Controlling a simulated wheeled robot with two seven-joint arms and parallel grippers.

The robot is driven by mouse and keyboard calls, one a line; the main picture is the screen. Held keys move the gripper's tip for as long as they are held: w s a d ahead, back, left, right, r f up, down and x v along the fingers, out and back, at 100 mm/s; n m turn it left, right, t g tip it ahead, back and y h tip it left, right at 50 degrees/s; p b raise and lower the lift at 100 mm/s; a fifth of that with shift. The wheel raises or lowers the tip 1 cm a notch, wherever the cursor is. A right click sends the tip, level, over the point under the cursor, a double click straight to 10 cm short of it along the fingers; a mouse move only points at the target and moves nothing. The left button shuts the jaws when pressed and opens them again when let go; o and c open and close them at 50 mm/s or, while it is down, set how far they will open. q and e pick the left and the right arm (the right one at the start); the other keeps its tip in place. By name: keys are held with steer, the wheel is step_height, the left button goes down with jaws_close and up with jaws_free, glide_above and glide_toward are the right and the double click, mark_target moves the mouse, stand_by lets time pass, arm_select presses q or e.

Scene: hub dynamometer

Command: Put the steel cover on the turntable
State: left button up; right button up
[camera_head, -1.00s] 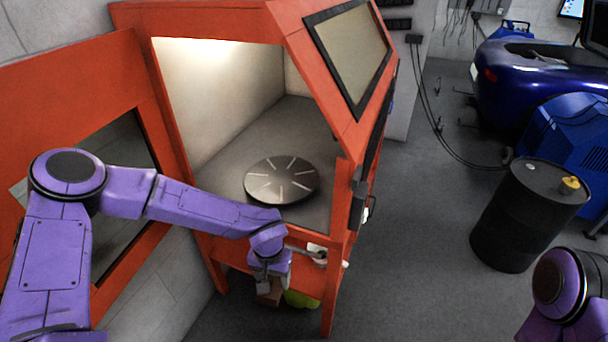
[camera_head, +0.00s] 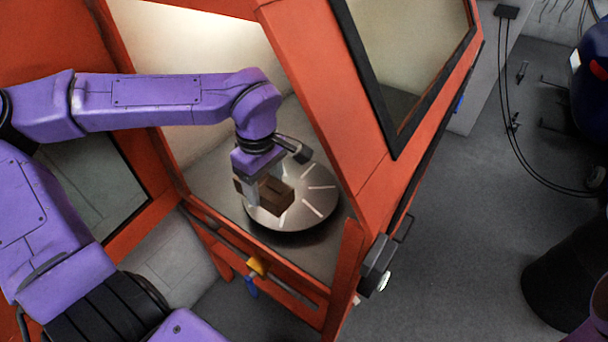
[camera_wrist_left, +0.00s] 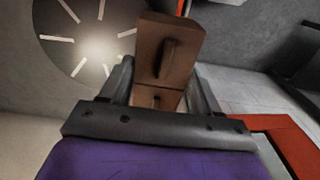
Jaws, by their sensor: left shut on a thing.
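My left gripper (camera_head: 268,194) is shut on a brown block (camera_head: 275,205), which has a raised ridge on one face in the left wrist view (camera_wrist_left: 170,55). Gripper and block are in front of the turntable's left part in the head view, seemingly above it and apart. I see no clearly steel cover; whether the brown block is it, I cannot tell. My right gripper is out of view.
The orange cabinet's front rail (camera_head: 290,293) carries a yellow clip (camera_head: 257,265) and a blue-handled item (camera_head: 251,287). The slanted window panel (camera_head: 410,60) and a corner post stand right of my gripper. A black drum (camera_head: 560,275) stands on the floor at right.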

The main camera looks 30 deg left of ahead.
arm_select(q)
steer(key=shift+w+a+b, duration=0.1)
steer(key=shift+w+b, duration=0.1)
steer(key=shift+b, duration=0.1)
steer(key=w+a+f, duration=0.1)
steer(key=w+f, duration=0.2)
steer(key=w, duration=0.1)
steer(key=w+f, duration=0.2)
steer(key=w, duration=0.2)
steer(key=w+a+f+b, duration=0.1)
steer(key=w+f, duration=0.2)
steer(key=w, duration=0.1)
steer(key=shift+w+a+f, duration=0.15)
steer(key=shift+a+f, duration=0.15)
steer(key=shift+f, duration=0.05)
steer(key=f, duration=0.3)
steer(key=shift+w+f+p, duration=0.25)
steer(key=shift+w+p, duration=0.05)
steer(key=shift+p, duration=0.1)
steer(key=shift+f, duration=0.1)
steer(key=shift+f, duration=0.1)
steer(key=o, duration=1.4)
steer(key=shift+f, duration=0.1)
steer(key=shift+c, duration=0.2)
